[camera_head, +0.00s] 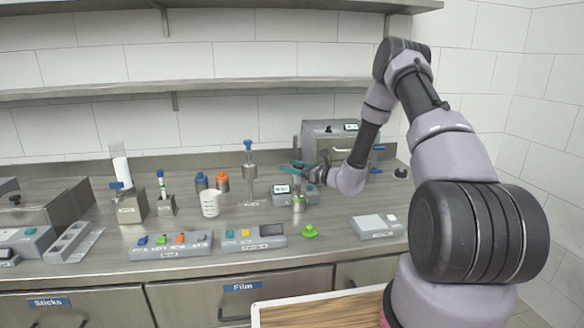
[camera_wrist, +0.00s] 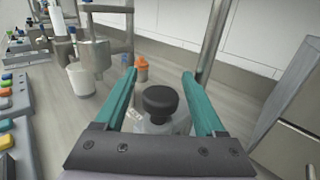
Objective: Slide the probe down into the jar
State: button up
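My gripper (camera_head: 298,165) has teal fingers and hangs over the counter at the pole stand with a small screen box (camera_head: 282,188). In the wrist view my gripper (camera_wrist: 160,80) is open, its fingers on either side of a round black knob (camera_wrist: 160,98), with a gap at each side. The knob sits on a grey block, which may be the probe's holder. A small metallic jar (camera_head: 298,204) stands upright on the counter just below my gripper. The probe itself cannot be clearly made out; my gripper covers that area. A green lid-like piece (camera_head: 309,231) lies in front of the jar.
A vertical pole (camera_wrist: 211,40) rises just beyond the right finger. A steel cabinet (camera_head: 333,140) stands behind my gripper. A white measuring cup (camera_head: 210,204) and a blue-topped stand (camera_head: 249,175) are to the left. A grey scale-like box (camera_head: 377,226) lies at the front right.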

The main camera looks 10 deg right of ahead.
jog(key=v, duration=1)
jog(key=shift+s+d, duration=0.25)
jog(key=shift+s, duration=0.05)
jog(key=shift+r, duration=0.1)
jog(key=s+a+r+n+g, duration=0.5)
jog(key=s+r+n, duration=0.2)
jog(key=r, duration=0.2)
jog(key=s+a+r+n+g, duration=0.4)
jog(key=s+r+n+g, duration=0.2)
jog(key=s+r, duration=0.25)
jog(key=s+d+r+n+t+h, duration=0.2)
jog(key=s+d+r+n+h, duration=0.2)
jog(key=s, duration=0.5)
jog(key=s+d+r+n+t+h, duration=0.3)
jog(key=s+d+r+n+h, duration=0.2)
jog(key=s+r, duration=0.3)
jog(key=shift+s+d+r+n+h, duration=0.15)
jog(key=shift+s+r+n+h, duration=0.25)
jog(key=shift+s+h, duration=0.4)
